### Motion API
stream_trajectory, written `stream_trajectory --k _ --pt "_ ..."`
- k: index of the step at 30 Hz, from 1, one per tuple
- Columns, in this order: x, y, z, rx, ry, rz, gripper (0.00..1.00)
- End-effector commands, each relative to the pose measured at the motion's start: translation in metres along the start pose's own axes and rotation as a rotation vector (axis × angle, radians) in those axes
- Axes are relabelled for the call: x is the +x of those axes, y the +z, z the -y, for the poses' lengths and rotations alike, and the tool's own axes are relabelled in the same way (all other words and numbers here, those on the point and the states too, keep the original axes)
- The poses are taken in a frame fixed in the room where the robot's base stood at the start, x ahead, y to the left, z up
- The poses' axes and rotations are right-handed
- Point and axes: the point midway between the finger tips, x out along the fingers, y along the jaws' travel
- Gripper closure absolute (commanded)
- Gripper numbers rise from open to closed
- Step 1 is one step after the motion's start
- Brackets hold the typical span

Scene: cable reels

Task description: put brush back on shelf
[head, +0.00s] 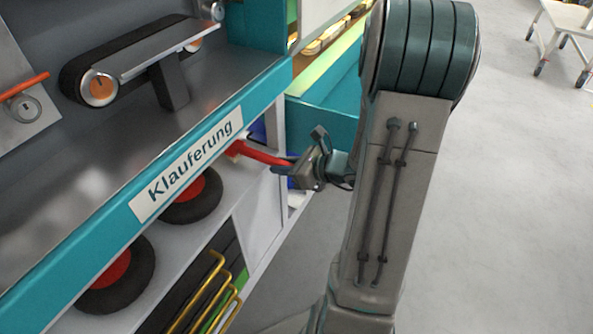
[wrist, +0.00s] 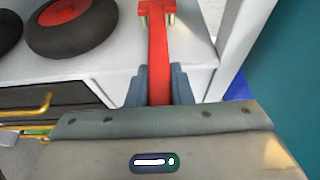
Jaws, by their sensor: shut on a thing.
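The brush is red, with a long handle and a T-shaped head with pale bristles; it shows in the head view (head: 262,154) and in the wrist view (wrist: 159,52). My gripper (head: 292,168) is shut on the handle, with one finger on each side in the wrist view (wrist: 158,90). The brush head points into the white shelf (wrist: 110,55) below the counter, right of the black wheels. The brush head overlaps the shelf surface in the wrist view; I cannot tell whether it touches it.
Black wheels with red hubs (head: 192,200) lie on the shelf to the left. An upright white panel (wrist: 238,40) stands close on the right. Yellow wire handles (head: 215,290) stick out below. The teal counter edge (head: 100,215) overhangs the shelf.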

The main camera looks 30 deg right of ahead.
Motion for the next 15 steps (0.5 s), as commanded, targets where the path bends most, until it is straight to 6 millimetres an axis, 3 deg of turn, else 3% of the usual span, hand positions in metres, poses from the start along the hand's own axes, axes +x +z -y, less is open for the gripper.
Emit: stream_trajectory --k 15 --pt "0.059 0.024 0.0 0.0 0.002 0.001 1.0"
